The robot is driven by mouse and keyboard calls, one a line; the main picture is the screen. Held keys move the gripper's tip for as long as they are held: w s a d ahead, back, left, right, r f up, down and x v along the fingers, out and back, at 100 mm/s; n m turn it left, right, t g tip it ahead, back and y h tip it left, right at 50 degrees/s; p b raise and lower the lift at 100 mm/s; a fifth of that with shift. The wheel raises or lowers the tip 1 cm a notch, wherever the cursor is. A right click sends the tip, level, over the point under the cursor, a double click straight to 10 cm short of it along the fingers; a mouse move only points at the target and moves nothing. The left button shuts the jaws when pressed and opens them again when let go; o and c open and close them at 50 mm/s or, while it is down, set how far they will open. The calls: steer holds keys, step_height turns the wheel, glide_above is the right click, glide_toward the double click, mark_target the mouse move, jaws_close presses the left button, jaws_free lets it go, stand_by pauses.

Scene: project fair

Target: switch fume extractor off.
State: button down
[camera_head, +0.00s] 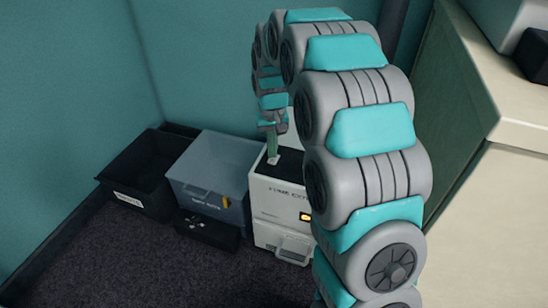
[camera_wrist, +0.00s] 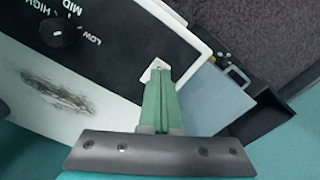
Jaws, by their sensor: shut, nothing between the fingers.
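The fume extractor (camera_head: 273,231) is a white box on the floor with a dark top panel, lettering on its front and a small lit orange display (camera_head: 305,216). My arm hides its right part. In the wrist view, its dark panel (camera_wrist: 112,48) carries a black knob (camera_wrist: 57,32) marked HIGH, MID and LOW. A small whitish switch-like piece (camera_wrist: 153,67) with a hint of red sits near the panel's edge. My gripper (camera_wrist: 160,76) is shut and empty, its tips right at this piece and partly covering it. I cannot tell whether they touch. The gripper (camera_head: 272,157) points down over the extractor's top.
A blue-grey bin (camera_head: 210,180) stands left of the extractor, and a black labelled crate (camera_head: 135,188) stands further left. A low black box (camera_head: 207,231) lies in front of the bin. A pale cabinet (camera_head: 500,215) stands at the right. Dark carpet (camera_head: 150,270) is clear at front left.

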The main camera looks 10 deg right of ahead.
mark_target(272, 161)
steer(key=shift+f, duration=0.95)
stand_by(0.5)
steer(key=shift+r, duration=0.15)
steer(key=shift+r+p, duration=0.8)
steer(key=shift+r, duration=2.6)
steer(key=s+r+g, duration=0.1)
steer(key=s+r, duration=0.1)
steer(key=s, duration=3.6)
steer(key=shift+s+n+g, duration=0.25)
steer(key=shift+n+g, duration=0.15)
